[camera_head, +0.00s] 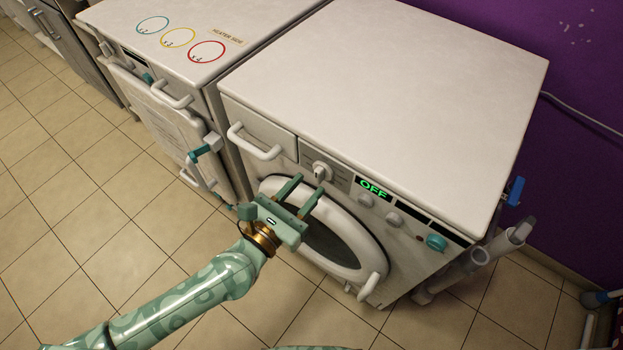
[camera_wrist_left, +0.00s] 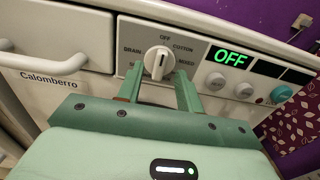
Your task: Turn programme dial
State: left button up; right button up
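The programme dial (camera_head: 322,171) is a white round knob with a raised grip on the washing machine's (camera_head: 385,95) front panel. The green display (camera_wrist_left: 230,58) reads OFF. My left gripper (camera_head: 306,190) is open, its two green fingers apart and pointing at the panel just below the dial. I cannot tell whether they touch it. My right gripper is not in view.
A white drawer handle (camera_head: 254,142) is left of the dial. Two grey knobs and a teal knob (camera_head: 436,243) are to the right. The round door (camera_head: 335,236) is below. Another white appliance (camera_head: 190,40) stands at left. Tiled floor is clear in front.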

aim_at(320, 174)
pick_arm(q)
jog(key=shift+x, duration=1.35)
grip_shut()
jog(key=shift+m, duration=0.3)
